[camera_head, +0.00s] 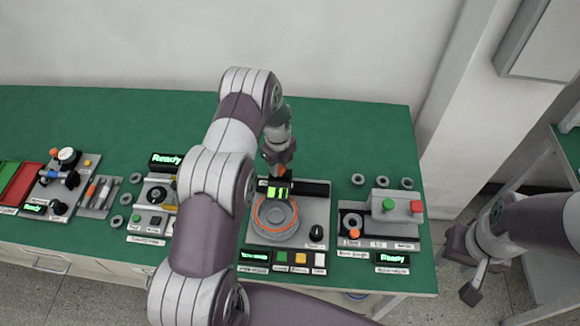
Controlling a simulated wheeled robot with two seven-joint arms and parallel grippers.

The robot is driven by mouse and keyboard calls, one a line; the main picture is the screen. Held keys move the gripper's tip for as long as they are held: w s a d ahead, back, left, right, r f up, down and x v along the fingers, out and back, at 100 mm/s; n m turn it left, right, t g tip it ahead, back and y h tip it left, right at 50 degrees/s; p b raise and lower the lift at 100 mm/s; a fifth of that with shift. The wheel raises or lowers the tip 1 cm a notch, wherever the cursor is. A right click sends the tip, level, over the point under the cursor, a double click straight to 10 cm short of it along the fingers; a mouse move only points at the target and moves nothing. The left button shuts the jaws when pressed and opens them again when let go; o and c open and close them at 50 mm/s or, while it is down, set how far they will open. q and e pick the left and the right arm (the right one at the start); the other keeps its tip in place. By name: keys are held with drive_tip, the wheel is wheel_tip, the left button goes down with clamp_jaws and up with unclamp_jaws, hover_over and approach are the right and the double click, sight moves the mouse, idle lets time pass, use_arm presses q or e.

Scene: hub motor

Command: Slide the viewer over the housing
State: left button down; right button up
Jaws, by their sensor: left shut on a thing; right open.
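The viewer (279,193) is a small black box with a lit green screen. It stands at the back edge of the round grey housing (278,228), which has an orange ring and sits on a grey station plate. My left gripper (278,172) reaches down behind the viewer and is shut on it; the fingertips are small and partly hidden. My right gripper (470,272) is open and empty, off the table's right end, over the floor.
A black rail (312,188) runs along the back of the plate. A black knob (316,233) and coloured buttons (300,258) lie right and in front. A station with a grey block (397,203) stands at right. The green table (340,130) behind is clear.

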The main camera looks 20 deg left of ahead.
use_arm(q)
drive_tip(key=shift+w+r, duration=0.1)
drive_tip(key=shift+r, duration=0.05)
drive_tip(key=c, duration=0.9)
unclamp_jaws()
drive_tip(key=shift+a, duration=0.1)
drive_tip(key=shift+c, duration=0.2)
drive_tip(key=shift+o, duration=0.8)
drive_tip(key=shift+s, duration=0.25)
drive_tip(key=shift+w+r, duration=0.15)
drive_tip(key=shift+r, duration=0.1)
wheel_tip(320, 180, up, 12)
drive_tip(key=b, duration=0.4)
drive_tip(key=shift+r, duration=0.15)
